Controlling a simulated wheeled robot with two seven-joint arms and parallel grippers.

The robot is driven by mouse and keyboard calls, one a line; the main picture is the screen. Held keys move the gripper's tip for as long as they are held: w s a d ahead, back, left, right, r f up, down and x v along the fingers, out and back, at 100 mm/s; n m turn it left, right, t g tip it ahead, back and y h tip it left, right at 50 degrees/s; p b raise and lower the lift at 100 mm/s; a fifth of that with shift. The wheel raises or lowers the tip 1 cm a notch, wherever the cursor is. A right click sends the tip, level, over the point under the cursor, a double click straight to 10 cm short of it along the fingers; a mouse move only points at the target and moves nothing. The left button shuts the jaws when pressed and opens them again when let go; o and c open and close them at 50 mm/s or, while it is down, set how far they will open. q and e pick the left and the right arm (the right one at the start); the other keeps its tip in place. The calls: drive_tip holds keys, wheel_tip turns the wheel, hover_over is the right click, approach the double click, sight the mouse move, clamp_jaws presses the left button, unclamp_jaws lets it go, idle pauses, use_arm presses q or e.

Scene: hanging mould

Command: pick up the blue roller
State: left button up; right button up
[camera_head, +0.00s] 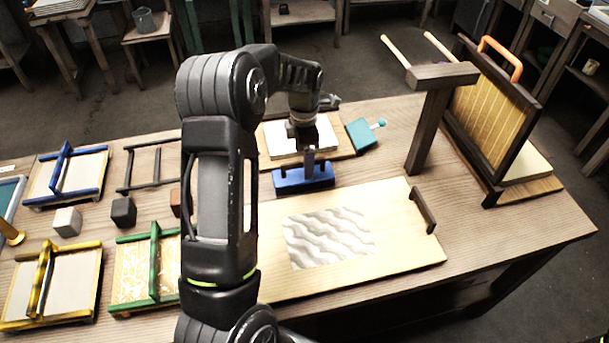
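The blue roller (303,179) lies on the table just behind the large light board, with a grey-brown upright handle at its middle. One arm comes in from the lower left of centre and bends over the table; I take it as my left. Its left gripper (308,148) points down directly above the roller, at the handle's top. The fingers are small and partly hidden by the wrist, so I cannot tell whether they are open or closed on the handle. My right gripper is not in view.
A light board (400,245) with a wavy grey patch lies in front. A teal tool (364,134) and white sheet (328,137) are behind. A wooden post (432,125) and tilted framed screen (490,110) stand right. Several coloured frames and a black cube (123,212) are left.

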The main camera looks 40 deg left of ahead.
use_arm(q)
wheel_tip(320, 180, down, 5)
drive_tip(key=b, duration=0.3)
drive_tip(key=shift+a+f, duration=0.15)
drive_tip(key=shift+f, duration=0.05)
drive_tip(key=shift+r, duration=0.1)
drive_tip(key=shift+c, duration=0.4)
drive_tip(key=c, duration=1.3)
wheel_tip(320, 180, up, 10)
drive_tip(key=p, duration=0.6)
drive_tip(key=shift+p, duration=0.3)
